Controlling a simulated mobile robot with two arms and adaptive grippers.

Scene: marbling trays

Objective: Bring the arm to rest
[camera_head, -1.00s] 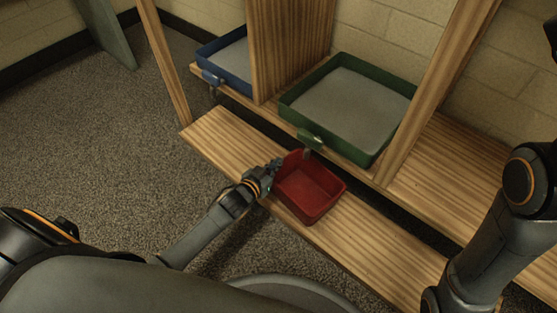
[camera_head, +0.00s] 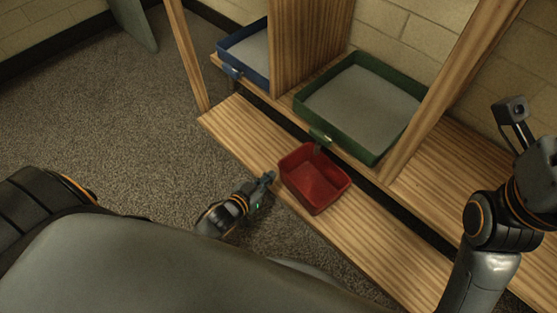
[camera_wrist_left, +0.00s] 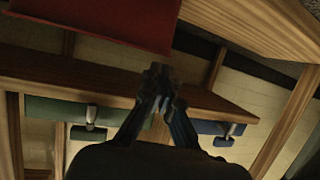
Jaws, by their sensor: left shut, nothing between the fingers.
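My left gripper (camera_head: 268,179) is shut and empty, just left of the red bin and apart from it, near the front edge of the wooden bench. In the left wrist view the shut fingers (camera_wrist_left: 158,80) point toward the shelf, with nothing between them. My right arm is at the right edge of the head view; its gripper's fingers do not show. The red bin (camera_head: 318,190) stands upright on the bench and looks empty. It also shows at the top of the left wrist view (camera_wrist_left: 110,22).
A green tray (camera_head: 384,148) and a blue tray (camera_head: 236,76), each with grey contents, sit in shelf bays behind the wooden bench (camera_head: 240,129). Wooden posts and a divider (camera_head: 305,45) frame the bays. Carpet (camera_head: 130,125) at left is clear.

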